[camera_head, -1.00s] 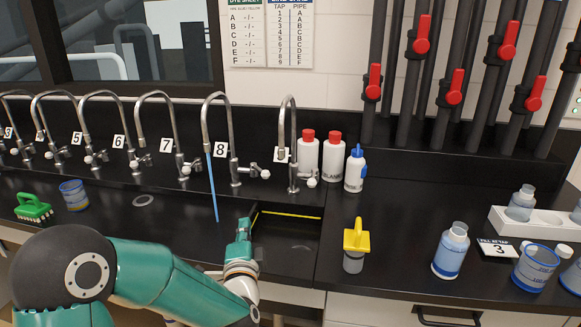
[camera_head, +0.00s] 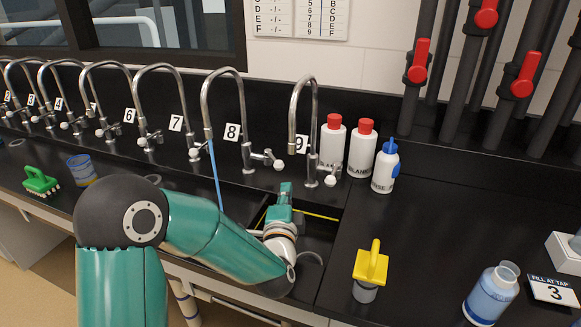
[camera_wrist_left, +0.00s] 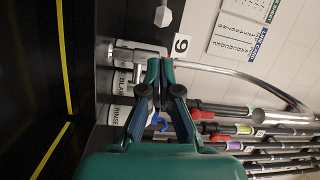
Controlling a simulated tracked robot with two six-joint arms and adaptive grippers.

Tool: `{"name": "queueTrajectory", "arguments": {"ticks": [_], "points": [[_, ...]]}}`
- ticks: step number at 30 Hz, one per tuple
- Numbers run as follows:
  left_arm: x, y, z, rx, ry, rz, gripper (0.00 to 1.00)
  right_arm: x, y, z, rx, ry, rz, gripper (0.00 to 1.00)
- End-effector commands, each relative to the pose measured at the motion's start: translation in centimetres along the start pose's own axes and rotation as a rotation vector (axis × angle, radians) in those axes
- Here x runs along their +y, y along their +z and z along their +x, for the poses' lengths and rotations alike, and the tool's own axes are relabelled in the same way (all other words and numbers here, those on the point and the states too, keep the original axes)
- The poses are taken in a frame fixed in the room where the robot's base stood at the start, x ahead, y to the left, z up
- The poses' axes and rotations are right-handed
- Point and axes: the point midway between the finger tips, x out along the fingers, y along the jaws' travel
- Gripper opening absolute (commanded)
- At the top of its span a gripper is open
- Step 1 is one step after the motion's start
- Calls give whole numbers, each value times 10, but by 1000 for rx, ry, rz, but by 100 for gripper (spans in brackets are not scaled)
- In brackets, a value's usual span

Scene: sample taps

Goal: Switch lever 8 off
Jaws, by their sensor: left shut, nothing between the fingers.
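Tap 8 (camera_head: 241,110) is a chrome gooseneck beside its number 8 label (camera_head: 232,132). A thin blue stream (camera_head: 215,175) runs from its spout into the trough. Lever 8 (camera_head: 272,160) is a small chrome handle with a white knob, at the right of the tap. In the left wrist view its white knob (camera_wrist_left: 163,16) appears at the top, apart from my fingers. My left gripper (camera_head: 285,190) is shut and empty, below and slightly right of lever 8, in front of tap 9. It also shows in the left wrist view (camera_wrist_left: 160,68). My right gripper is not in view.
Tap 9 (camera_head: 309,130) and its lever (camera_head: 331,179) stand close to the right of my gripper. Two red-capped bottles (camera_head: 361,148) and a blue-capped bottle (camera_head: 385,167) are behind to the right. More taps line the left.

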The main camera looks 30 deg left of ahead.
Motion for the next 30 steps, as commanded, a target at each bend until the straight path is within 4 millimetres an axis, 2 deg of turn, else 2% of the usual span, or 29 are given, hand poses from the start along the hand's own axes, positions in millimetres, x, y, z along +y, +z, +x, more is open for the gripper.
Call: {"name": "queueTrajectory", "arguments": {"ticks": [5, 18, 24, 30], "points": [[-1, 0, 14, -2, 0, 0, 0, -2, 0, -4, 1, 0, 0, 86], [-2, 2, 84, -3, 0, 0, 0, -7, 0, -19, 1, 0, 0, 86], [-1, 2, 98, -2, -1, 0, 0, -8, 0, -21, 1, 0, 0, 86], [0, 2, 99, -3, -1, 0, 0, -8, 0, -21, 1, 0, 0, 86]]}}
